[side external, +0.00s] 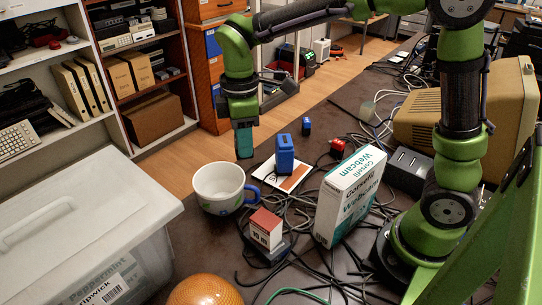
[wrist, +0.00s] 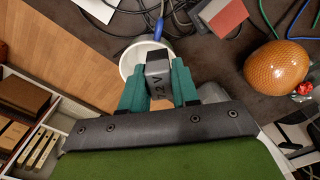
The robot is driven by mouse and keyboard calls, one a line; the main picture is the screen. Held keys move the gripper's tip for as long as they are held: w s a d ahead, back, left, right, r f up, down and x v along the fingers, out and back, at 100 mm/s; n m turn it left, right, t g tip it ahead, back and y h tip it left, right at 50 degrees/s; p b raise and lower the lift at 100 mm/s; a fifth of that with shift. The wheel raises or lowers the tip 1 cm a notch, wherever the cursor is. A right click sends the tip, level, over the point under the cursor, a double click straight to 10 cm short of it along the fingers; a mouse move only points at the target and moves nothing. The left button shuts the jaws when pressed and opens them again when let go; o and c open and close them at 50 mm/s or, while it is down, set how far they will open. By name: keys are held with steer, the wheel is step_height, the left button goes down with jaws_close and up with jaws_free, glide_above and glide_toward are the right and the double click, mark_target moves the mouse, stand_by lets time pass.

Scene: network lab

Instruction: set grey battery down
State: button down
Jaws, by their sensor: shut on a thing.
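My gripper (side external: 244,150) is shut on a grey battery (wrist: 158,68), which has dark voltage lettering on its side. The battery sits between the two teal fingers in the wrist view. In the side view the fingers hide most or all of it. The gripper points down, above and slightly right of a white mug (side external: 214,181) with a blue handle. In the wrist view the mug (wrist: 127,65) shows behind the battery, partly covered by it and the fingers. I cannot tell the exact height of the battery above the table.
A blue block-like battery (side external: 284,157) stands by a white and orange card (side external: 290,183). A red and white block (side external: 266,229), a webcam box (side external: 347,198), an orange ball (side external: 205,291) and loose cables crowd the dark table (side external: 330,115). A large lidded bin (side external: 75,225) is left.

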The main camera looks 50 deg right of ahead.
steer(key=w+d+f+n, duration=0.4)
steer(key=d+f+n, duration=0.1)
steer(key=d+n, duration=0.2)
steer(key=a, duration=2.1)
steer(key=f, duration=0.7)
steer(key=d+f, duration=0.1)
steer(key=f, duration=0.3)
steer(key=shift+s+f, duration=0.2)
steer(key=shift+f, duration=0.05)
steer(key=shift+w+a+f, duration=0.1)
steer(key=shift+a+f, duration=0.05)
steer(key=shift+f, duration=0.05)
steer(key=shift+f, duration=0.1)
steer(key=c, duration=0.8)
jaws_free()
steer(key=shift+c, duration=0.2)
